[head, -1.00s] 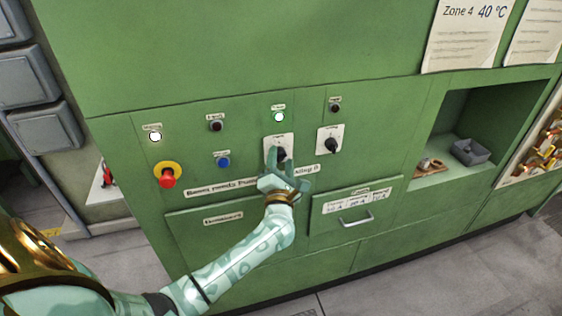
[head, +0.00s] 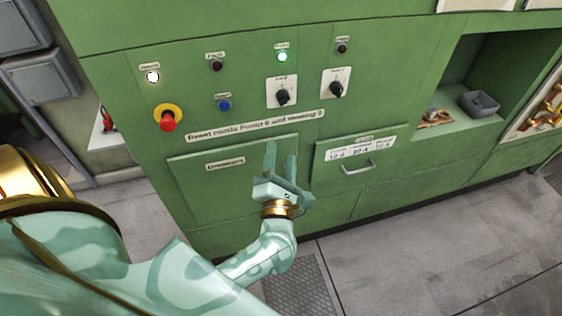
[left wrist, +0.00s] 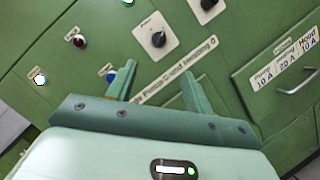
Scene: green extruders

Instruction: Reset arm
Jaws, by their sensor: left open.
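My left gripper (head: 280,162) is open and empty in front of the green machine's panel, below the left rotary knob (head: 282,96) and apart from it. In the left wrist view its two fingers (left wrist: 157,85) are spread, with that knob (left wrist: 158,39) beyond them. A second rotary knob (head: 336,90) sits to the right on its own white plate. A red emergency button (head: 167,121) on a yellow ring and a blue button (head: 224,105) are to the left. My right gripper is not in view.
A lit white lamp (head: 152,77) and a lit green lamp (head: 282,57) show on the panel. A drawer with a handle (head: 357,168) is right of my gripper. An open niche (head: 455,119) holds a grey box (head: 479,104). The floor in front is clear.

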